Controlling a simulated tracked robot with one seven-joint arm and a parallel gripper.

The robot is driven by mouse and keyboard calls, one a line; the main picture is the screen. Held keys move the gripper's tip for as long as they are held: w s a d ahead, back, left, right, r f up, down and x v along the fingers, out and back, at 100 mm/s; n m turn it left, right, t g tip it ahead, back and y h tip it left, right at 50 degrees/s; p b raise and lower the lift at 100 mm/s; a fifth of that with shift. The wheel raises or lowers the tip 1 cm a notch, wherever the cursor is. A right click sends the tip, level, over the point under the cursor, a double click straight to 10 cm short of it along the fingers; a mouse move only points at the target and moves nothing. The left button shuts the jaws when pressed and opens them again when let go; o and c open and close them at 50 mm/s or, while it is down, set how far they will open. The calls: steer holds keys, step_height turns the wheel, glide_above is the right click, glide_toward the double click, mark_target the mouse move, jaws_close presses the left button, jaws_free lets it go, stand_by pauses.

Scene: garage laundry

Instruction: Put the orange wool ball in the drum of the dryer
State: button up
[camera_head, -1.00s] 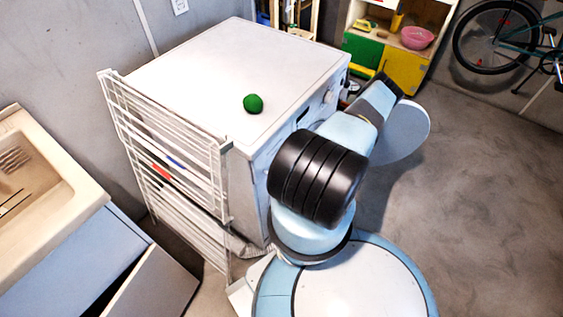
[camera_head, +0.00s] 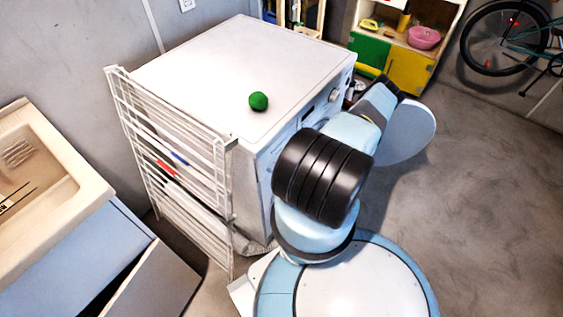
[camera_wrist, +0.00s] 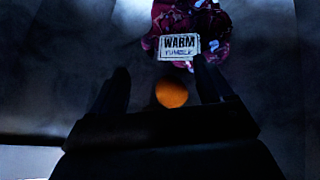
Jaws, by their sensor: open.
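In the wrist view, the orange ball (camera_wrist: 171,93) shows in dim light between the two dark fingers of my gripper (camera_wrist: 160,70). The fingers are spread, with dark gaps on both sides of the ball. I cannot tell how far beyond the fingers it lies. The white dryer (camera_head: 225,75) stands in the middle of the head view. Its front faces right, mostly behind my arm, and its drum opening is hidden there. My gripper is also hidden in the head view. The wrist view's surroundings are dark, and I cannot clearly make out the drum walls.
Dark red cloth (camera_wrist: 185,18) with a "WARM" label (camera_wrist: 179,46) lies beyond the ball. A green ball (camera_head: 258,101) rests on the dryer top. A white drying rack (camera_head: 175,150) stands along its near side. A sink (camera_head: 45,185) is at left. Floor at right is clear.

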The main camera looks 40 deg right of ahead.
steer(key=v, duration=1.3)
steer(key=shift+s+d+r, duration=0.2)
steer(key=shift+d+r, duration=0.05)
steer(key=shift+s, duration=0.1)
stand_by(0.3)
